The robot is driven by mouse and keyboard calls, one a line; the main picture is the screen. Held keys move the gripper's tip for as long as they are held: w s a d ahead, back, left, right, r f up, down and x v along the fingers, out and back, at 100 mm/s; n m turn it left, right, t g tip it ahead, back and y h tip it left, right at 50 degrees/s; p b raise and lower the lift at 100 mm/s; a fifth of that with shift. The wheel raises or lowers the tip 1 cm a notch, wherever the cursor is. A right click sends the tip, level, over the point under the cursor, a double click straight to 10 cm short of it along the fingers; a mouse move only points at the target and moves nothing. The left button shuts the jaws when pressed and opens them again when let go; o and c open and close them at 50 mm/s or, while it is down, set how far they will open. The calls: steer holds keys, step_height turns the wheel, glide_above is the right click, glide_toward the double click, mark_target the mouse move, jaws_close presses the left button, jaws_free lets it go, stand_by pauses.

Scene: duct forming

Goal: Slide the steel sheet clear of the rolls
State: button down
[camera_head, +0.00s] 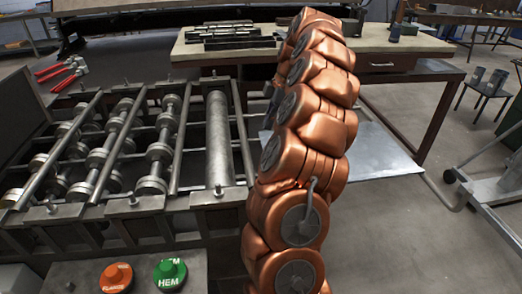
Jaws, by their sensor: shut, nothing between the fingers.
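The steel sheet (375,152) is a flat, pale grey plate. It lies to the right of the roll machine, with its middle hidden behind my copper-coloured arm. A small strip of it shows left of the arm, close to the machine's right side rail. I cannot tell whether it touches the machine. The rolls (160,152) are slim shafts with thick steel discs, and a plain wide roller (219,140) stands at their right end. No sheet shows over the rolls. My gripper is hidden behind my arm; I cannot make out its fingers or its contact with the sheet.
An orange button (117,277) and a green HEM button (170,274) sit at the front. Red-handled snips (62,70) lie at the back left. A workbench (390,62) stands behind. A grey cart (495,190) is at right, with open floor before it.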

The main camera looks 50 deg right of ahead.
steer(key=d+p+x, duration=0.1)
steer(key=p+x, duration=0.1)
steer(key=x, duration=0.8)
steer(key=shift+f, duration=0.2)
steer(key=shift+s, duration=0.1)
steer(key=shift+d, duration=0.1)
